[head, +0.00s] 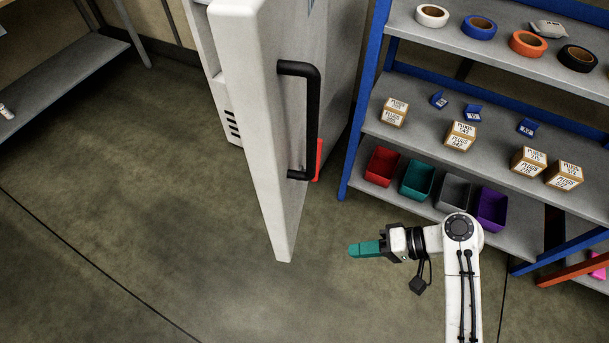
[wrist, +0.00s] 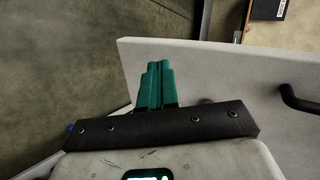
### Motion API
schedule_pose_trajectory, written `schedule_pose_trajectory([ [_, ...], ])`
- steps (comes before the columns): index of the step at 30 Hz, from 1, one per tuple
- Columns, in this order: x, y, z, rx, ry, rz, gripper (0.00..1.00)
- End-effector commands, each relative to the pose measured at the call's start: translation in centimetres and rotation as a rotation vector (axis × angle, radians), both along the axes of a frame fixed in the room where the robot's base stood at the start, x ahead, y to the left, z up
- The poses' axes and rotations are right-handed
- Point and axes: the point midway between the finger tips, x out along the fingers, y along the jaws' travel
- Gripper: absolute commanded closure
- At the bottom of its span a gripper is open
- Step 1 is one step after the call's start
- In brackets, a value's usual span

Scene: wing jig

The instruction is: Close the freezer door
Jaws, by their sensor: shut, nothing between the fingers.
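The white freezer door (head: 262,120) stands open in the head view, its edge facing me and its lower corner pointing toward the front. A black bar handle (head: 313,120) is on its right-hand face. The white freezer body (head: 215,75) is behind it, partly hidden by the door. My gripper (head: 352,250), with teal fingers, is shut and empty, to the right of the door's lower end and below the handle. In the wrist view the fingers (wrist: 158,68) appear in front of the door panel (wrist: 225,75), with the handle (wrist: 298,100) at the right edge. I cannot tell whether they touch the door.
A blue-framed shelf rack (head: 360,120) stands to the right, with tape rolls, boxes and coloured bins, close behind my arm. A grey shelf (head: 70,75) is at the far left. The floor (head: 130,190) left of the door is clear.

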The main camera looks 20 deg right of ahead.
Motion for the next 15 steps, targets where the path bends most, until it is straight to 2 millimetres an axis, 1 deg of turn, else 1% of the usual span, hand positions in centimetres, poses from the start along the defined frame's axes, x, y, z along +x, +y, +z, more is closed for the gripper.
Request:
schedule_pose_trajectory([
  [1,1.4,-0.4,2.4,0.092,-0.031,-0.031,1.0],
  [3,3.0,-0.8,4.8,0.215,-0.072,-0.062,1.0],
  [6,4.6,-1.5,7.9,0.356,-0.126,-0.094,1.0],
  [9,5.5,-2.3,10.0,0.448,-0.166,-0.115,1.0],
  [10,5.6,-2.5,10.4,0.468,-0.174,-0.118,1.0],
  [12,5.9,-2.7,11.0,0.497,-0.187,-0.123,1.0],
  [15,6.2,-2.4,11.3,0.509,-0.193,-0.124,1.0],
])
